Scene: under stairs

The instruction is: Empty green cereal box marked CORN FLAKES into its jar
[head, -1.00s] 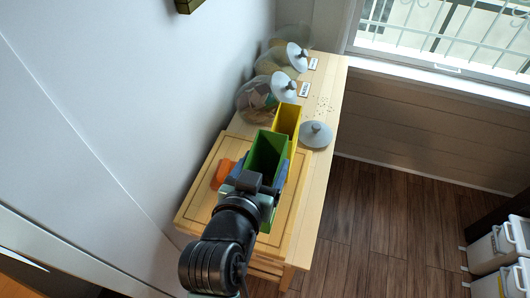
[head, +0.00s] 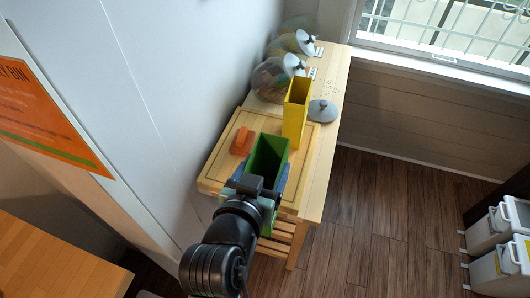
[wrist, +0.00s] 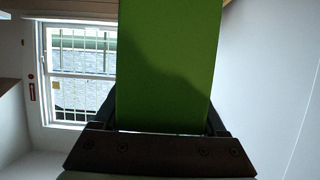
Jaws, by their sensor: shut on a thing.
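The green cereal box (head: 268,157) is upright with its open top facing up. My gripper (head: 262,188) is shut on its near part, and the box also fills the middle of the wrist view (wrist: 168,65). No lettering on it can be read. Two glass jars stand at the far end of the table: the nearer jar (head: 268,82) holds coloured contents, and the farther jar (head: 290,48) is partly hidden. Grey-white lids sit on or lean at both jars. A loose grey lid (head: 322,111) lies on the table right of the yellow box.
An open yellow box (head: 296,115) stands between the green box and the nearer jar. An orange object (head: 242,141) lies on the wooden board (head: 215,174). Small crumbs lie near the loose lid. White bins (head: 488,250) stand on the floor at right.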

